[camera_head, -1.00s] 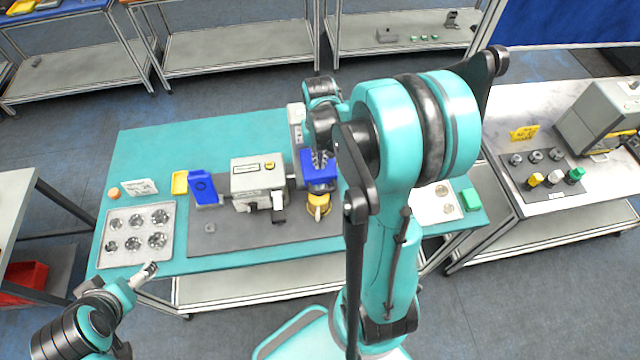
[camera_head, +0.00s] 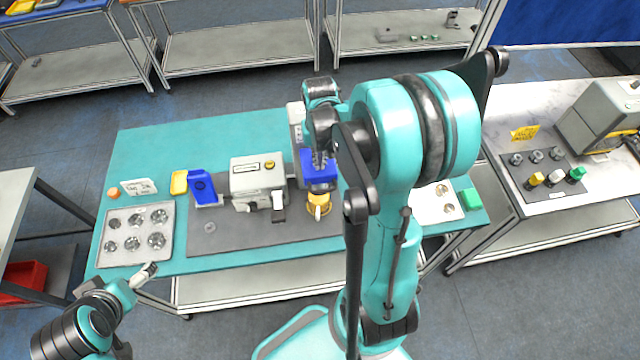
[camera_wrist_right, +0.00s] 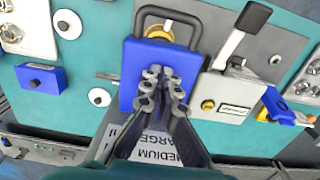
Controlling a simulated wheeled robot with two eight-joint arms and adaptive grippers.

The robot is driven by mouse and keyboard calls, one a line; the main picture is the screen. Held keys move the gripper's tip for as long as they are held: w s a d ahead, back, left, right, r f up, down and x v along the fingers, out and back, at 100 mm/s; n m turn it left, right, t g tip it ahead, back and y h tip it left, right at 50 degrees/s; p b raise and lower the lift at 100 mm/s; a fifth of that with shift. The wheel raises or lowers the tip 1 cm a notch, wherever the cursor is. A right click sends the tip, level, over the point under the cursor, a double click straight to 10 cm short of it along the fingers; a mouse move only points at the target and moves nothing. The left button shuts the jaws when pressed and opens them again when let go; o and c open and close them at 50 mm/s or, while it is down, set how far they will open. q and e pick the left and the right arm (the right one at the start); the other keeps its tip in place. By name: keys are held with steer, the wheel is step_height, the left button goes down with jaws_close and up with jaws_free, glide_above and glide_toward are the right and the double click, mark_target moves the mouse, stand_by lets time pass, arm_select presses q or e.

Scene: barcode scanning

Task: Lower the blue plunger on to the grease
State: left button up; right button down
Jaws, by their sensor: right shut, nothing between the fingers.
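The blue plunger (camera_head: 327,180) is at the press by the middle of the teal table, above a yellow cup (camera_head: 319,201) with a pale handle. In the right wrist view the plunger shows as a blue block (camera_wrist_right: 131,75) with a dark bail. A brass-coloured round part (camera_wrist_right: 160,32) shows behind it. My right gripper (camera_head: 320,157) is shut and empty, with its fingertips (camera_wrist_right: 163,84) over the blue block; contact is unclear. Any grease is hidden. My left gripper (camera_head: 148,270) hangs at the table's front left; its jaws are too small to judge.
A grey machine (camera_head: 257,181) with a lever stands left of the plunger, beside a blue stand (camera_head: 201,187). A tray (camera_head: 112,258) of several round metal parts lies at the left. A green block (camera_head: 470,199) is at the right end. The table's back left is clear.

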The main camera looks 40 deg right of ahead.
steer(key=shift+f+b, duration=1.65)
steer(key=shift+f, duration=0.3)
step_height(320, 180, up, 10)
steer(key=p, duration=0.6)
steer(key=shift+f+p, duration=0.2)
steer(key=shift+p, duration=0.2)
steer(key=shift+f, duration=0.1)
